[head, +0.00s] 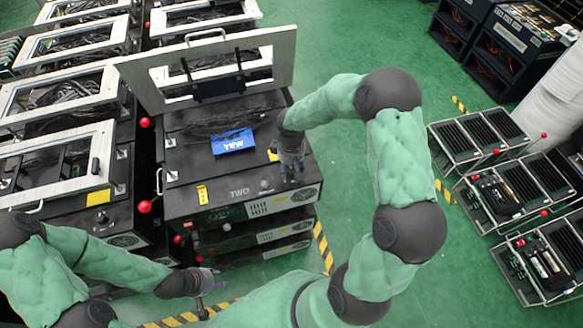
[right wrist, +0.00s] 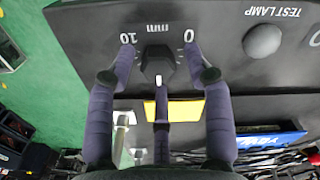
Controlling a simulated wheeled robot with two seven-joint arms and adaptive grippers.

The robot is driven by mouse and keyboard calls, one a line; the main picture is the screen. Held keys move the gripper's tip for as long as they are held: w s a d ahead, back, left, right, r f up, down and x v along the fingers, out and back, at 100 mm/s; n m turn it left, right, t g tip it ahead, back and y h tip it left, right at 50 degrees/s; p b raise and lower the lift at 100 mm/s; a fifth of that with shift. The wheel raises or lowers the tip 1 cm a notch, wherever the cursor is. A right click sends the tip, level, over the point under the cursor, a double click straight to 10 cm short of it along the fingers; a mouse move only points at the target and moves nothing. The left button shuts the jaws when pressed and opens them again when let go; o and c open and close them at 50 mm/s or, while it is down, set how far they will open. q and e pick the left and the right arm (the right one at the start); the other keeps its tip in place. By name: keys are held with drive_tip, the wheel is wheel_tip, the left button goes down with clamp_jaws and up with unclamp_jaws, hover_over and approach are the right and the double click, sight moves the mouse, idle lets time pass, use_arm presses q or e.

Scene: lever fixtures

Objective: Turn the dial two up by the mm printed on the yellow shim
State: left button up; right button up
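The dial (right wrist: 157,63) is a black knob with a white mark, between a printed "0" and "10" with "mm", all upside down in the right wrist view. My right gripper (right wrist: 163,66) is open, its purple-grey fingers on both sides of the knob; contact cannot be told. In the head view my right gripper (head: 291,172) hides the dial at the right of the fixture marked TWO (head: 235,185). A small yellow tag with dark print (head: 202,194), likely the shim, sits at its front edge; its print is too small to read. My left gripper (head: 205,280) is low in front, away from the fixture.
A blue tag (head: 232,141) lies on the fixture's top, and a raised frame (head: 205,70) stands behind. A grey lamp dome (right wrist: 262,40) marked TEST LAMP sits beside the dial. Red-knobbed levers (head: 144,206) stand left.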

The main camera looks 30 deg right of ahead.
sight(292, 169)
wheel_tip(292, 169, up, 12)
idle(0.7)
idle(0.5)
